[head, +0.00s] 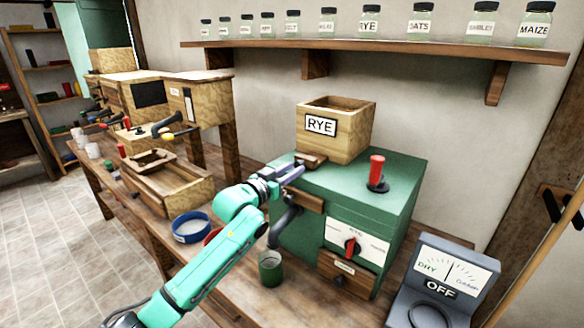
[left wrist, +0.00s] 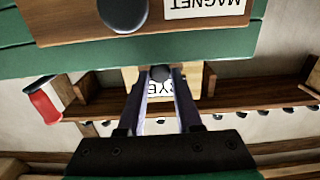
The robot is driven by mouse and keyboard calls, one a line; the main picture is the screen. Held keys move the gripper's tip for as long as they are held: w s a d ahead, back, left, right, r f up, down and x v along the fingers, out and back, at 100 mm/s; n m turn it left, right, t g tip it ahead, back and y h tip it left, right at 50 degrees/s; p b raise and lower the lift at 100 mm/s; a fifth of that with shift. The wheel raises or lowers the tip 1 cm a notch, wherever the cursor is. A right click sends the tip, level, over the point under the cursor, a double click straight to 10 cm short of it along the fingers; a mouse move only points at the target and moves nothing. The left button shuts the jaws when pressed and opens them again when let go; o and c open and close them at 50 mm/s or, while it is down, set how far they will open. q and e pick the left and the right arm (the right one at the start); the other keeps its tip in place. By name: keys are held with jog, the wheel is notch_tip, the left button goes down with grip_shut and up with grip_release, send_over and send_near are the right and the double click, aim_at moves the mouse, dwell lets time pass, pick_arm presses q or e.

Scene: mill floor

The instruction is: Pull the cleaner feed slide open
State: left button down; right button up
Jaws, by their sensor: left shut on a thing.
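The green cleaner (head: 395,205) stands on the bench, with a wooden hopper labelled RYE (head: 350,142) on top. A small wooden slide (head: 311,160) sits at the foot of the hopper, on its front left side. My left gripper (head: 293,172) reaches it from the left. In the left wrist view, which is upside down, my left gripper (left wrist: 161,85) is shut on a dark round knob (left wrist: 161,73) in front of the hopper. The knob looks like the slide's; the fingers hide it in the head view. My right gripper is out of view.
A drawer marked MAGNET (left wrist: 215,8) is close to the gripper. A red-handled lever (head: 376,172) stands on the cleaner; a red-pointer dial (head: 351,247) is on its front. A green cup (head: 270,268), a blue-rimmed bowl (head: 191,228) and a grey meter (head: 438,280) stand nearby.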

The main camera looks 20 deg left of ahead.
pick_arm(q)
jog(key=shift+w+d, duration=0.1)
jog(key=shift+w, duration=0.05)
jog(key=c, duration=0.7)
grip_release()
jog(key=shift+w, duration=0.15)
jog(key=shift+o, duration=0.8)
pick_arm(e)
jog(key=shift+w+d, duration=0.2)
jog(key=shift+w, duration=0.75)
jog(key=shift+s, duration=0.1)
pick_arm(q)
jog(key=shift+s, duration=0.25)
jog(key=b+v, duration=0.4)
jog(key=v, duration=1)
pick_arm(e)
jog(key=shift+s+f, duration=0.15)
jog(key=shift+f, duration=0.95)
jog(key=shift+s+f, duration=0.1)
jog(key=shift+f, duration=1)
pick_arm(q)
jog(key=shift+s, duration=0.1)
